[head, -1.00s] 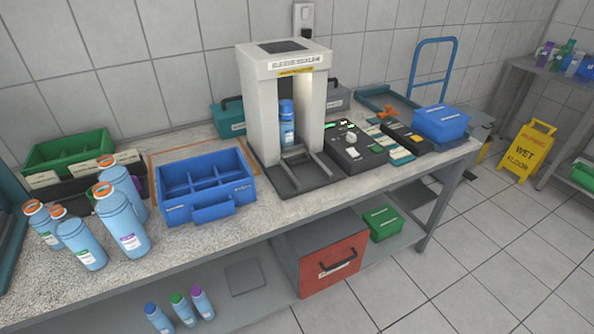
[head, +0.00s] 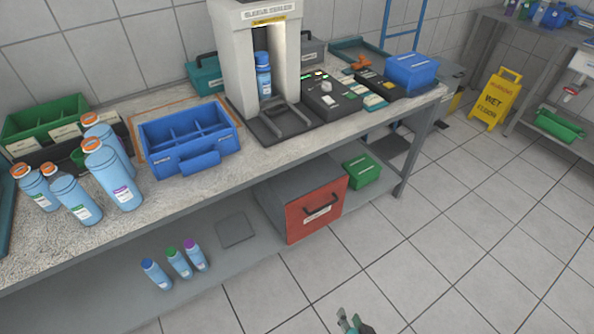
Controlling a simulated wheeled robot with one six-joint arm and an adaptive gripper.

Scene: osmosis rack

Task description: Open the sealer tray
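The sleeve sealer (head: 238,60) is a white arch on the bench with a yellow label on its top front. A blue bottle (head: 263,75) with a blue cap stands upright inside the arch. At its foot, a grey tray-like frame (head: 285,118) lies on a dark base plate and sticks out toward the bench's front edge. I cannot tell whether this frame is the sealer tray. My gripper (head: 349,319) just shows at the bottom edge, well below and apart from the sealer. Most of it is cut off, and its opening is unclear.
A blue divided caddy (head: 200,160) and several blue bottles (head: 112,175) stand left of the sealer. A black control box (head: 330,98) stands right of it. Below are a red-fronted drawer box (head: 317,208) and a green box (head: 362,170). Floor before the bench is clear.

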